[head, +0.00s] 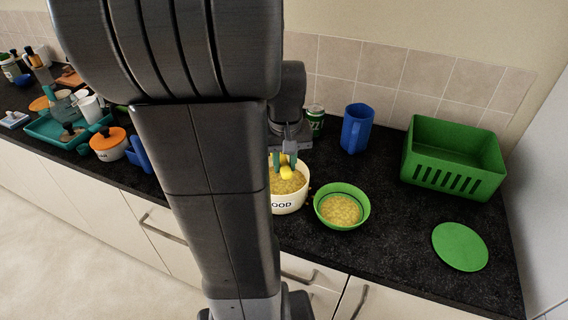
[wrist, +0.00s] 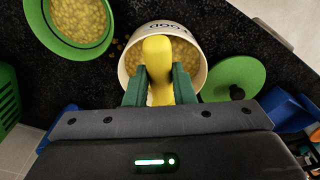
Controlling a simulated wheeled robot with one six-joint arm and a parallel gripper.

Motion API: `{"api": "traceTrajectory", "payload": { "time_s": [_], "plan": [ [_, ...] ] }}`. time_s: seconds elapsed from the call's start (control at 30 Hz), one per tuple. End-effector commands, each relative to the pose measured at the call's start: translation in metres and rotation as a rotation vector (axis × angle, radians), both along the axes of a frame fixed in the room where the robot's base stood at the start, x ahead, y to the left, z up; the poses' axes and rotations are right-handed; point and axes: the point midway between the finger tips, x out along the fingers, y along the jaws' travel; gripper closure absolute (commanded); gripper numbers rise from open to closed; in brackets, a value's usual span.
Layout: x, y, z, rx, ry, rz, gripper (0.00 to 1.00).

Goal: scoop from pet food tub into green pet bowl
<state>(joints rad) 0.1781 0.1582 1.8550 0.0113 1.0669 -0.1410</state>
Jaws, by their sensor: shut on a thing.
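A cream pet food tub (head: 291,199) with "FOOD" lettering stands on the dark counter, holding yellow-brown kibble. It also shows in the wrist view (wrist: 199,60). The green pet bowl (head: 322,211) stands just right of the tub and has kibble in it; in the wrist view it is at the upper left (wrist: 62,44). My gripper (wrist: 158,88) is shut on a yellow scoop (wrist: 157,55) and holds it over the tub's mouth. The scoop (head: 286,172) is partly hidden by the gripper fingers, and I cannot tell whether it holds kibble.
A green basket (head: 453,158) stands at the right, with a flat green disc (head: 460,246) in front. A blue jug (head: 356,129) and a green can (head: 316,118) are behind. A green lid (wrist: 236,78) lies beside the tub. A few loose kibbles lie between tub and bowl.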

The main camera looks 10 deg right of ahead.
Motion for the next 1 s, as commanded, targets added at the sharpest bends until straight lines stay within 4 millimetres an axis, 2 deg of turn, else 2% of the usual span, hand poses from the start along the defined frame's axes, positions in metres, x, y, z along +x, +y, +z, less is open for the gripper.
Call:
{"api": "traceTrajectory", "payload": {
  "time_s": [0.43,1.0],
  "plan": [
    [-0.014,0.0,-0.01,-0.007,-0.159,-0.001,0.99],
    [-0.025,0.001,-0.013,-0.014,-0.307,-0.001,0.99]
  ]
}}
